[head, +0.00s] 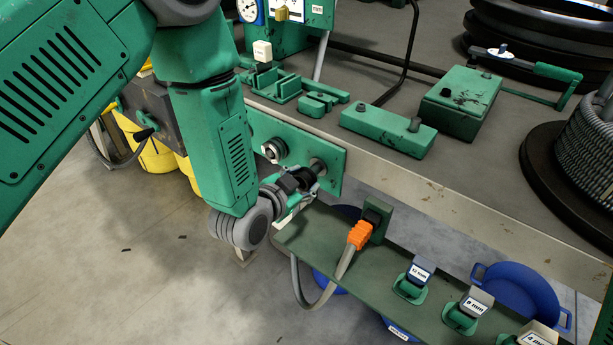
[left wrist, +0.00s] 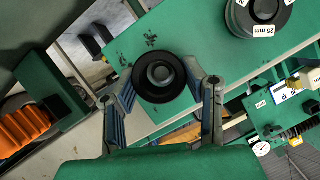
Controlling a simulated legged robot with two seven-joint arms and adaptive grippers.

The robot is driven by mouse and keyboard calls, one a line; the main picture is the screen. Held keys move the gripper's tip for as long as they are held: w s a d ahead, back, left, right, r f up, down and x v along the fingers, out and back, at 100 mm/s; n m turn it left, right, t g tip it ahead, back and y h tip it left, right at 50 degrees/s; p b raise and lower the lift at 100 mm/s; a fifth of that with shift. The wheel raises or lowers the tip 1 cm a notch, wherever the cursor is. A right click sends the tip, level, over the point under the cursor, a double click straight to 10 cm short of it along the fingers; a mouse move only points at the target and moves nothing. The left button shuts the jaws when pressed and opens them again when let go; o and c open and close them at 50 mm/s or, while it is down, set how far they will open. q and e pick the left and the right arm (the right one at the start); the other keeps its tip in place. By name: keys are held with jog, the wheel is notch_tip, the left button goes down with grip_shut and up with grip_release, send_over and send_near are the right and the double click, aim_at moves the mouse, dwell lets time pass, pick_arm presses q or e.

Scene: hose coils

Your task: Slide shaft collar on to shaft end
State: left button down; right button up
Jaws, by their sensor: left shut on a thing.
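My left gripper (head: 301,181) is at the green plate (head: 335,163) on the bench's front face, shut on a black shaft collar. In the left wrist view the collar (left wrist: 148,91) is a dark ring between the two fingers of the left gripper (left wrist: 164,88). A metal shaft (head: 318,164) sticks out of the plate just beyond the gripper in the head view. The collar looks roughly in line with the shaft; I cannot tell whether the shaft end is inside its bore. My right gripper is not in view.
A second round stub (head: 272,150) is on the plate to the left; a stub labelled 25 mm (left wrist: 262,12) shows in the wrist view. Below is a green shelf (head: 325,236) with an orange-gripped hose nozzle (head: 359,236) and several labelled holders. Green blocks lie on the bench top (head: 390,95).

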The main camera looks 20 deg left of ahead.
pick_arm(q)
jog(key=shift+s+a, duration=0.3)
jog(key=shift+s, duration=0.45)
jog(key=shift+s+a, duration=0.25)
jog(key=shift+s, duration=0.5)
jog(key=shift+s+a, duration=0.3)
jog(key=shift+s, duration=0.45)
